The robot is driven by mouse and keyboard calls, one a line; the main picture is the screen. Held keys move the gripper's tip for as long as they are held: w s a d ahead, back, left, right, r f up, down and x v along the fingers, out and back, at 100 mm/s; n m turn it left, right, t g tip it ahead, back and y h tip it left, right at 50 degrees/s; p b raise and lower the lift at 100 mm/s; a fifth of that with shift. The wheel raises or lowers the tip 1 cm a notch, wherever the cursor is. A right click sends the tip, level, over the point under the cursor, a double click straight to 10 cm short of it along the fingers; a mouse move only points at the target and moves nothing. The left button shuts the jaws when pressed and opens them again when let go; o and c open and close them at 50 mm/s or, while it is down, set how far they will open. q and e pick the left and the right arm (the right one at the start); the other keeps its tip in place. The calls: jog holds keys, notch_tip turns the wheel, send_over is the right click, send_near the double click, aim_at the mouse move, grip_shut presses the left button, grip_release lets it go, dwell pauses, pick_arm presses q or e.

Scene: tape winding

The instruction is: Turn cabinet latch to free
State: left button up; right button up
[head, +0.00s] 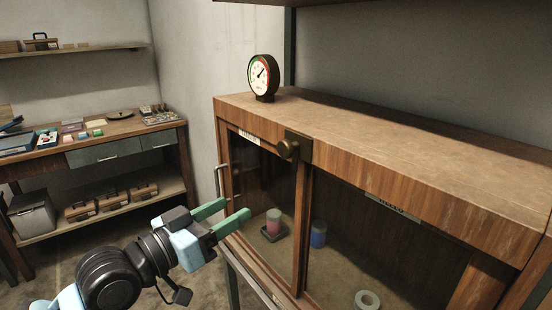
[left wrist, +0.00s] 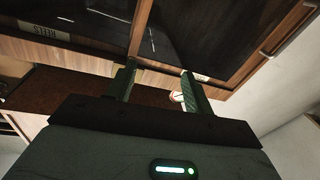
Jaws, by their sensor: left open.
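The wooden cabinet (head: 245,108) has two framed glass fronts. The latch (head: 289,149), a dark round knob on a dark plate, sits at the top of the post between them. I cannot tell which way it is turned. My left gripper (head: 236,208) is open and empty, in front of the left glass door (head: 262,185), below and left of the latch, apart from it. In the left wrist view its fingers (left wrist: 157,72) stand apart with the cabinet front behind them. I cannot make out the latch there. My right gripper is not in view.
A round gauge (head: 264,77) stands on the cabinet top. A vertical handle (head: 219,182) is at the door's left edge. Behind the glass are a red spool (head: 274,219), a blue spool (head: 318,234) and a pale ring (head: 367,300). A workbench (head: 110,130) stands at the left wall.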

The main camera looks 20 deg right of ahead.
aim_at(282, 151)
pick_arm(q)
notch_tip(282, 151, up, 10)
jog(key=s+d+m+g+h, duration=0.1)
jog(key=s+d+m+g, duration=0.1)
jog(key=d+m+g, duration=0.1)
jog(key=x, duration=0.7)
jog(key=shift+w+d+f, duration=0.1)
jog(key=shift+w+d, duration=0.05)
jog(key=shift+w, duration=0.15)
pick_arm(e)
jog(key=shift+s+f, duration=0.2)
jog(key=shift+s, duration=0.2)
pick_arm(q)
jog(key=c, duration=1)
jog(key=shift+o, duration=0.2)
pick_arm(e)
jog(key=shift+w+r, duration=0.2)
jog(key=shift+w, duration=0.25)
